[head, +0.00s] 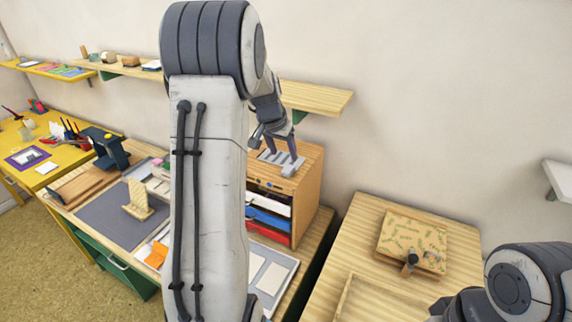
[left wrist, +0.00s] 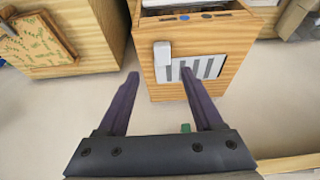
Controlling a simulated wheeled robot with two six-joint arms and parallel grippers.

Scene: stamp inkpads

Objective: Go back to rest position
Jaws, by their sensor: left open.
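My left gripper (head: 275,148) is raised above the wooden drawer cabinet (head: 312,195), its fingers spread and empty. In the left wrist view, the two dark fingers (left wrist: 160,76) stand apart, with nothing between them. On the cabinet top lies a pale slotted plate (head: 268,157), with a light grey block (head: 291,169) at its edge. The plate (left wrist: 200,66) and the block (left wrist: 162,53) also show in the left wrist view, the right finger overlapping the plate. My right arm enters at the lower right; its gripper is not visible.
White, blue (head: 268,219) and red drawers front the cabinet. A patterned board (head: 420,232) with a dark-knobbed tool (head: 411,261) lies on the right wooden table (head: 362,215). A wall shelf (head: 320,97) runs behind my left arm. My left arm hides part of the left desk.

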